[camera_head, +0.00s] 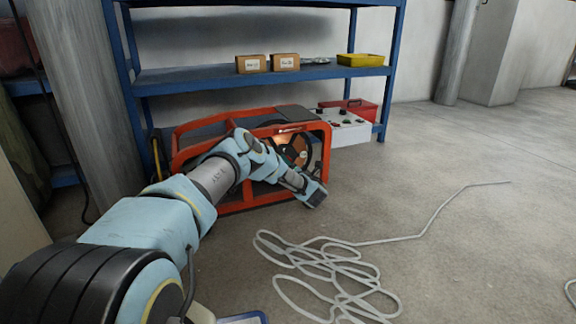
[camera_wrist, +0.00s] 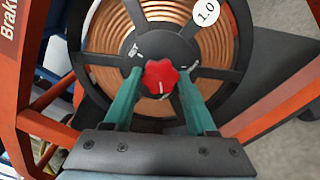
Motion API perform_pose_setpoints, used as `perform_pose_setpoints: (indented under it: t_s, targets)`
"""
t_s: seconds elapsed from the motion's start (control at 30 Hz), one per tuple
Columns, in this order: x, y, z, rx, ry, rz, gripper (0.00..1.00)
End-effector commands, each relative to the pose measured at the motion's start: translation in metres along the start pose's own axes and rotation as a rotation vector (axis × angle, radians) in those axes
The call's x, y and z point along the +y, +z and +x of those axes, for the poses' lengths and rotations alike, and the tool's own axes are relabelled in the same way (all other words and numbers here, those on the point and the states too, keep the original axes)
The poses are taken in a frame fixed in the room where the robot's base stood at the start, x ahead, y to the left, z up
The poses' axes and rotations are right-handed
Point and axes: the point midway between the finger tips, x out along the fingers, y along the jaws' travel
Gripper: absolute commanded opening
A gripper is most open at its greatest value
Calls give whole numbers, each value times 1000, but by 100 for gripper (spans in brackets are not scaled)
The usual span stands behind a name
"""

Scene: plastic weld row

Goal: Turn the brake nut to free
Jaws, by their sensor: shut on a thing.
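The brake nut (camera_wrist: 161,75) is a red lobed knob on the dark hub of a spool of copper-coloured wire (camera_wrist: 102,30) in the wrist view. A small white mark shows on the knob's lower side. Tiny white markings sit on the hub at its upper left and right; they are too small to read. My gripper (camera_wrist: 161,74) has its two teal fingers on either side of the knob, shut on it. In the head view my arm hides the nut and the fingertips; part of the spool (camera_head: 296,150) shows in the orange-red frame (camera_head: 252,206).
Dark spokes and a white "1.0" label (camera_wrist: 206,12) are on the spool. Frame bars surround it. A control box (camera_head: 346,128) stands at right of the machine, under a blue shelf (camera_head: 200,78). Loose pale cable (camera_head: 325,262) lies on the floor; the right floor is otherwise open.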

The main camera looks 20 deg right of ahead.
Motion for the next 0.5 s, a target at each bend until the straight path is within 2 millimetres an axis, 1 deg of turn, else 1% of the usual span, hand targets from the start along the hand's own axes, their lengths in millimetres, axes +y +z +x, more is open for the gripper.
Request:
perform_pose_setpoints:
  t_s: [0.2, 0.5]
  targets:
    - [-1, 1, -1, -2, -3, -37, 1]
    - [-1, 1, -1, -2, -3, -43, 1]
